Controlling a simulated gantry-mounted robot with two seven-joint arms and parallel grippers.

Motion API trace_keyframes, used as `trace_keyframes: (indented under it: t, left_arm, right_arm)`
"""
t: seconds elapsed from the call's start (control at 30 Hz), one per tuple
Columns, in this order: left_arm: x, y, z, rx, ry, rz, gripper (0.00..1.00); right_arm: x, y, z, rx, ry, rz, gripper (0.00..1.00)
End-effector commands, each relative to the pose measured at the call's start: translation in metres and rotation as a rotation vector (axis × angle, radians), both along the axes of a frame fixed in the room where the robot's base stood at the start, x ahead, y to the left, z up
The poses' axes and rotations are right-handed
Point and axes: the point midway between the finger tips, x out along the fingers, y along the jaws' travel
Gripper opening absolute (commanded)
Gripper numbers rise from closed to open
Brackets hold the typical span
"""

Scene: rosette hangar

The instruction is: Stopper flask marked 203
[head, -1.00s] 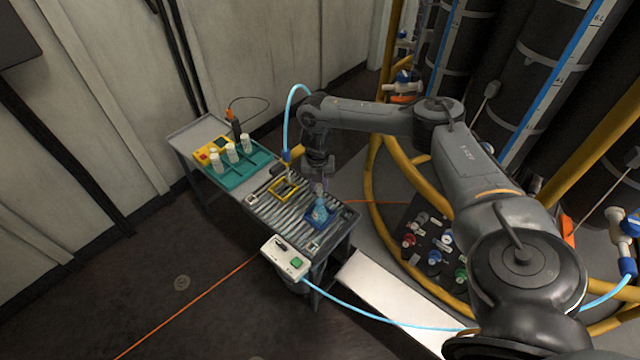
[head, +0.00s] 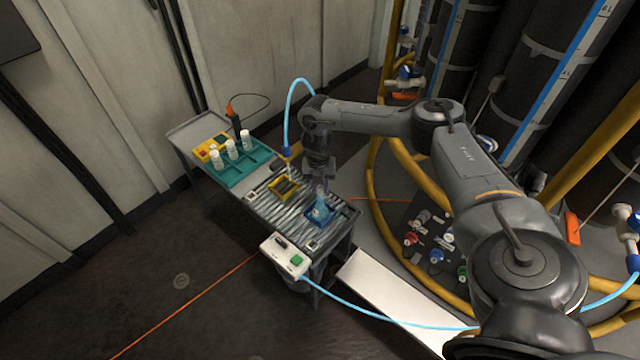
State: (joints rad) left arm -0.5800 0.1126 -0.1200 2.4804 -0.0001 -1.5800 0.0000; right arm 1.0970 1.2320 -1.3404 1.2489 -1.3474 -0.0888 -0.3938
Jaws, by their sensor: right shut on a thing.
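A small flask with blue contents (head: 320,210) stands upright in a blue square holder (head: 312,222) at the near right of the ribbed table top. Its marking is too small to read. My right gripper (head: 322,188) points down right above the flask's mouth. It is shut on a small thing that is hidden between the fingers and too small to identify. I cannot tell whether that thing touches the flask. A yellow square frame (head: 273,190) lies on the ribbed top to the left. My left gripper is not in view.
A teal rack (head: 262,158) with several white-capped bottles stands at the table's far left. A white box with a green button (head: 285,256) sits at the near edge. A light-blue hose (head: 375,319) runs to the right. Yellow pipes (head: 370,190) curve close on the right.

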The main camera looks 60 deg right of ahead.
Motion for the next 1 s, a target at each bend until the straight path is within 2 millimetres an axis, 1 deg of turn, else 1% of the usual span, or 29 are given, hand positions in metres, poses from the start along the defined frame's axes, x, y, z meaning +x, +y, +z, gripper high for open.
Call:
trace_keyframes:
  t: [0.43, 1.0]
  left_arm:
    - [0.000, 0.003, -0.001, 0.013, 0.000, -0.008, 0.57]
    - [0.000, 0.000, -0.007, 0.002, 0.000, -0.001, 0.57]
  right_arm:
    - [0.000, 0.000, -0.002, 0.000, -0.001, 0.000, 0.12]
    - [0.001, 0.001, -0.020, 0.000, 0.000, 0.000, 0.12]
